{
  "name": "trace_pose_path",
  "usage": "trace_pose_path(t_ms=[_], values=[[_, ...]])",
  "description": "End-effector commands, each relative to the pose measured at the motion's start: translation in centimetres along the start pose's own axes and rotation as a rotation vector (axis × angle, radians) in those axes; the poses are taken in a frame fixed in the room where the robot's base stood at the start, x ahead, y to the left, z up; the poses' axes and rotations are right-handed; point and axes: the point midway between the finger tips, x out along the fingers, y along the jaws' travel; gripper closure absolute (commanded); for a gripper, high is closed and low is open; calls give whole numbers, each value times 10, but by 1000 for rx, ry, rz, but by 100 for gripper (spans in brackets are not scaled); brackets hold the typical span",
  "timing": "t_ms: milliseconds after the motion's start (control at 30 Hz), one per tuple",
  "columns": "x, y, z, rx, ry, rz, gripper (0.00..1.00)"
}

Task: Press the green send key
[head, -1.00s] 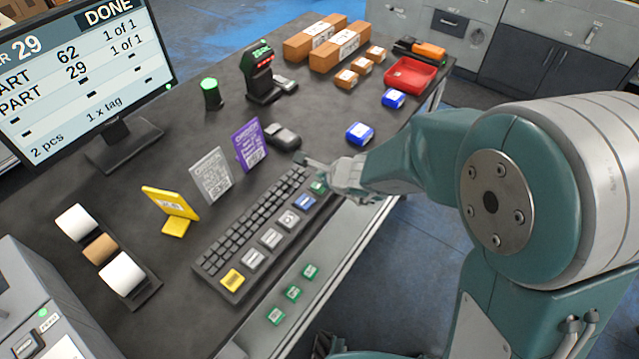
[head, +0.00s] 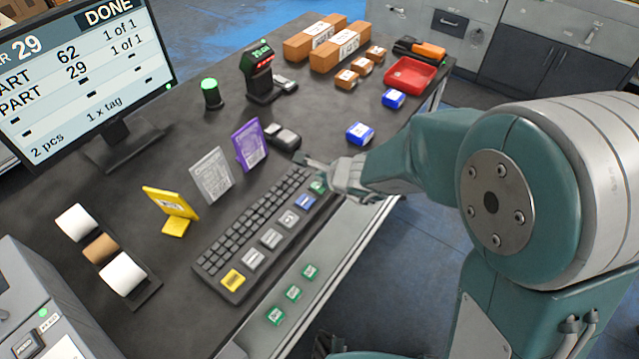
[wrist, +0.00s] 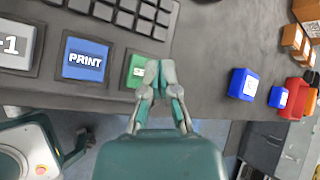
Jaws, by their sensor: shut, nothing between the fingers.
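The green send key (head: 318,187) is at the right end of the large-key row on the black keyboard (head: 218,262). In the wrist view the green key (wrist: 137,72) shows its left part, with the rest hidden behind my fingers. My gripper (head: 308,160) is shut and empty, with its fingertips over or beside the key's far right side. In the wrist view my gripper (wrist: 160,64) has its tips at the key's right edge. I cannot tell whether they touch it. The blue PRINT key (wrist: 86,59) is left of the green key.
A monitor (head: 80,75) reading DONE stands at the left. Purple (head: 249,145), grey (head: 211,176) and yellow (head: 170,203) cards stand behind the keyboard. Blue boxes (head: 360,133), a red tray (head: 410,73) and brown boxes (head: 340,48) lie farther back.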

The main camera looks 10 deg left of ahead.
Motion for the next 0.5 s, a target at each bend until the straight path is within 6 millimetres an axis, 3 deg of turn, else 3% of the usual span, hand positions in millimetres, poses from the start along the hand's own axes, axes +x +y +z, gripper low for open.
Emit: trace_pose_path(t_ms=[500], values=[[4,4,-4,0,0,0,100]])
